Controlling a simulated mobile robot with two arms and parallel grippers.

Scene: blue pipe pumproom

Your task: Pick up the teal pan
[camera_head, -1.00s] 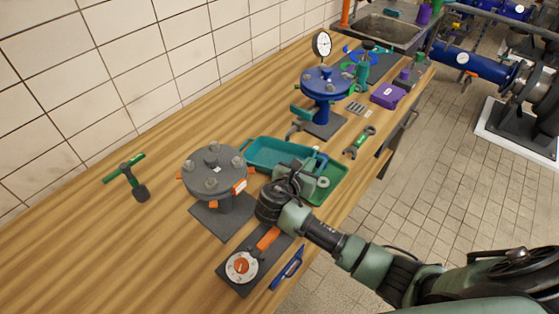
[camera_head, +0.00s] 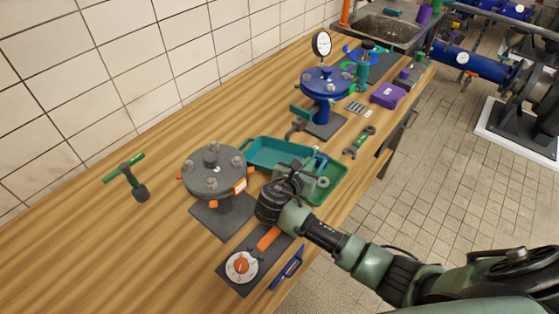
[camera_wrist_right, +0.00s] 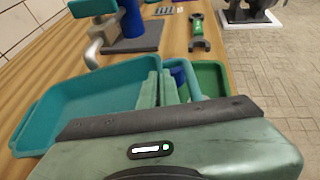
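The teal pan (camera_head: 267,158) is a shallow rectangular tray lying on the wooden bench, with a handle at its left end. It fills the left of the right wrist view (camera_wrist_right: 100,88). My right gripper (camera_head: 307,173) is low at the pan's right end, where the pan meets a green tray. In the right wrist view its pale green fingers (camera_wrist_right: 158,90) are close together near the pan's right wall. I cannot tell whether they grip it. A light blue bar curves beside them. The pan's right end is partly hidden by the gripper. My left gripper is not in view.
The green tray (camera_head: 328,190) holds a grey ring. A grey flanged fixture (camera_head: 215,172) stands close left of my gripper. An orange-handled dial plate (camera_head: 242,267) lies in front. A blue flange stand (camera_head: 325,84) and a green wrench (camera_head: 360,142) are behind. The bench's left is mostly clear.

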